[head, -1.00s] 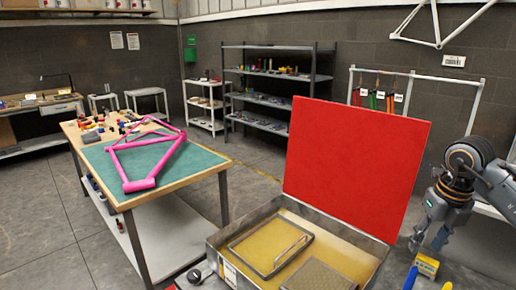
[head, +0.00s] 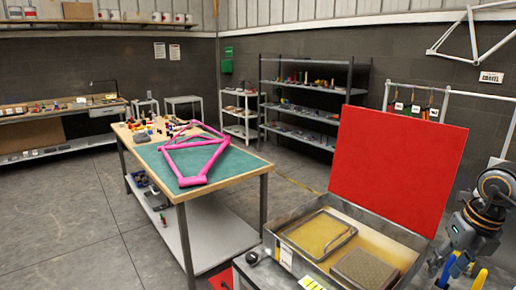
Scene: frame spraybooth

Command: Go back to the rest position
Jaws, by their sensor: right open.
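My right gripper (head: 461,255) is at the right edge in the head view, with its arm coming in from the right. It points downward, beside the red-lidded case, and appears empty. Its fingertips are partly hard to make out against blue and yellow handles (head: 447,270) below it. My left gripper is not in view.
An open metal case (head: 290,254) with a raised red lid (head: 397,165) stands in front. A pink bike frame (head: 193,161) lies on a green-topped table (head: 238,168) left of it. Shelves (head: 306,103) stand behind. Grey floor (head: 80,215) is clear at left.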

